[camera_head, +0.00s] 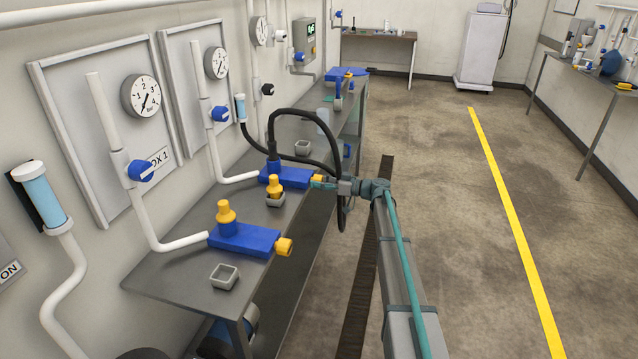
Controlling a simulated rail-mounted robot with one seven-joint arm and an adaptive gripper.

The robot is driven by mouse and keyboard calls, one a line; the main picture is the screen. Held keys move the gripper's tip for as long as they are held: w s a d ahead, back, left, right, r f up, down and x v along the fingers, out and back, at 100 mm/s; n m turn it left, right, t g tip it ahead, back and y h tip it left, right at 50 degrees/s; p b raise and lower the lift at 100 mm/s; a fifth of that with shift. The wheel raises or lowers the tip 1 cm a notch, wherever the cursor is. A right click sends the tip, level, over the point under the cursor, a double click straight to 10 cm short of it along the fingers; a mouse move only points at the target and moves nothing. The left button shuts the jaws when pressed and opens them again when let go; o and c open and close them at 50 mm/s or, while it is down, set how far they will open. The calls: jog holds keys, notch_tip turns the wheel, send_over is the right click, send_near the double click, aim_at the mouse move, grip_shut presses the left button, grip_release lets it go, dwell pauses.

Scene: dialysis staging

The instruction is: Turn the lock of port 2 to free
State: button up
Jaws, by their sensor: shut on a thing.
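The farther blue port block (291,176) on the bench, taken as port 2, has a black hose (271,128) plugged into its top. Its yellow lock knob (317,177) sits at the block's right end and is partly hidden. My gripper (322,181) reaches in from the right and is shut on this knob. The fingers are small here, and the lock's turn angle cannot be read. A yellow cap (274,184) sits in a small grey holder (275,200) in front of that block. The nearer blue block (245,238) has a yellow cap on top and its own yellow knob (284,247).
The grey bench (180,277) runs along the left wall, with empty grey holders (224,276) on it. White pipes with blue valves (140,171) and gauges (141,95) line the wall. The black hose loops close beside my gripper. The floor to the right is clear.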

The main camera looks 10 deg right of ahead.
jog(key=shift+m, duration=0.3)
jog(key=m+b, duration=0.3)
jog(key=shift+f+m, duration=0.1)
jog(key=shift+m, duration=0.2)
jog(key=m+b, duration=0.1)
jog(key=m, duration=0.3)
jog(key=shift+m, duration=0.3)
jog(key=m, duration=0.4)
jog(key=shift+s+r, duration=0.1)
jog(key=shift+r, duration=0.15)
jog(key=m+p, duration=0.2)
jog(key=m, duration=0.3)
jog(key=o, duration=1.2)
jog(key=shift+c, duration=0.2)
